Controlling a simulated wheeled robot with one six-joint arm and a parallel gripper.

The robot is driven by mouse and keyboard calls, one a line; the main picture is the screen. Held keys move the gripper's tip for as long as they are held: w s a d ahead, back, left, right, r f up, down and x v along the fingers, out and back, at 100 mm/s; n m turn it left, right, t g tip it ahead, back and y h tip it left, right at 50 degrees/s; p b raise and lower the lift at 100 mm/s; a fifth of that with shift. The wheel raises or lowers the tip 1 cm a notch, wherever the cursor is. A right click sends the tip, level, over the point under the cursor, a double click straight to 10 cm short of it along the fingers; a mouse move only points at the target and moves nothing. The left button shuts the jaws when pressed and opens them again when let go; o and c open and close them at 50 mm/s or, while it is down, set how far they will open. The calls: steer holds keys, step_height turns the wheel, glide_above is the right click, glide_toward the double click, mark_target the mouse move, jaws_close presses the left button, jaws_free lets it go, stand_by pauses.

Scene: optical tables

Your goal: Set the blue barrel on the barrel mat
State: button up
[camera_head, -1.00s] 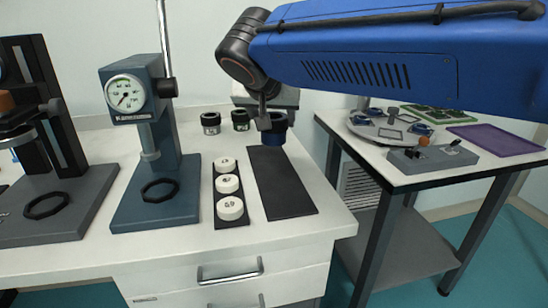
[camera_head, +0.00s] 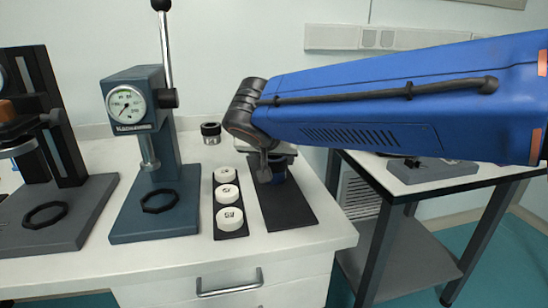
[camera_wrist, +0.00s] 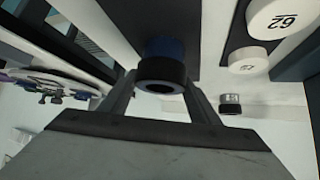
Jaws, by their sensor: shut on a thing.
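The blue barrel (camera_head: 279,174), with a black ring at one end, is between the fingers of my gripper (camera_head: 268,166). In the wrist view the barrel (camera_wrist: 163,50) shows its blue body and black ring between the two fingers (camera_wrist: 160,95), which are shut on it. The barrel mat (camera_head: 287,208) is a long dark strip on the white bench; it also shows in the wrist view (camera_wrist: 178,15). The barrel is over the far half of the mat. Whether its base touches the mat I cannot tell. My gripper and arm partly hide the barrel and the mat's far end.
Left of the mat, a dark strip holds white numbered discs (camera_head: 226,194). A blue-grey gauge press (camera_head: 155,215) stands further left. A black-and-silver barrel (camera_head: 211,133) stands behind. The mat's near half is clear. Another table (camera_head: 400,178) stands right, across a gap.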

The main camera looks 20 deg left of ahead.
steer(key=shift+f, duration=0.1)
steer(key=o, duration=1.3)
steer(key=shift+c, duration=0.2)
steer(key=shift+s+r, duration=0.1)
steer(key=shift+r, duration=0.2)
steer(key=v, duration=1.1)
steer(key=shift+s+r, duration=0.15)
steer(key=shift+s, duration=0.1)
steer(key=shift+d, duration=0.1)
